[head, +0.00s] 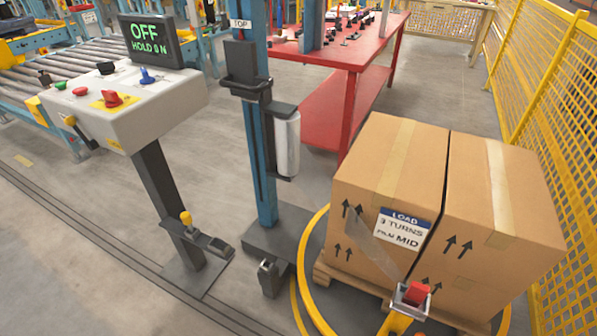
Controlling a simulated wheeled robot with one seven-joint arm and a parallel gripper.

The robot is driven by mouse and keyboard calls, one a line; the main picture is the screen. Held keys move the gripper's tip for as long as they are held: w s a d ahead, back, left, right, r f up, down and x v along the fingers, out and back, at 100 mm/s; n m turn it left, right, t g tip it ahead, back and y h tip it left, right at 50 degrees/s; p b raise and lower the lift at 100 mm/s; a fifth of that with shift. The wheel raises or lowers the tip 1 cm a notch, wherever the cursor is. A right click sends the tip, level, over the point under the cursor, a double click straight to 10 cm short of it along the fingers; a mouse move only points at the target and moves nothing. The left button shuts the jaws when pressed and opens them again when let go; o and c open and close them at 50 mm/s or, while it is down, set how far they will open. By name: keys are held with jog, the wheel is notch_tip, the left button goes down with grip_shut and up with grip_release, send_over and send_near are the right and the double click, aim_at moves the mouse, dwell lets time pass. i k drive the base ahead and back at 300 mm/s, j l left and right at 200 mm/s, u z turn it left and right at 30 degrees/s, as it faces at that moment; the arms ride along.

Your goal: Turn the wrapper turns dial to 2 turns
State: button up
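The control box (150,106) stands on a dark post at the left. On its top are a black knob (105,68), a blue knob (148,76), a red switch (112,99) on a yellow plate, a green button (60,86) and a red button (80,91). No dial lettering is legible, so I cannot tell which knob is the turns dial or its setting. The display (148,42) behind them reads OFF and HOLD 0 N. The load label (401,230) on the carton reads 3 TURNS and FILM MID. My gripper is not in view.
Two cartons (390,165) stand on a pallet on the yellow-rimmed turntable (310,305). A blue mast (258,150) carries a film roll (287,145). A red clamp (412,296) sits at the front. Yellow fencing (550,110) closes the right. Floor left of the post is clear.

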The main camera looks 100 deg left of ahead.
aim_at(106, 68)
jog(key=u, duration=3.6)
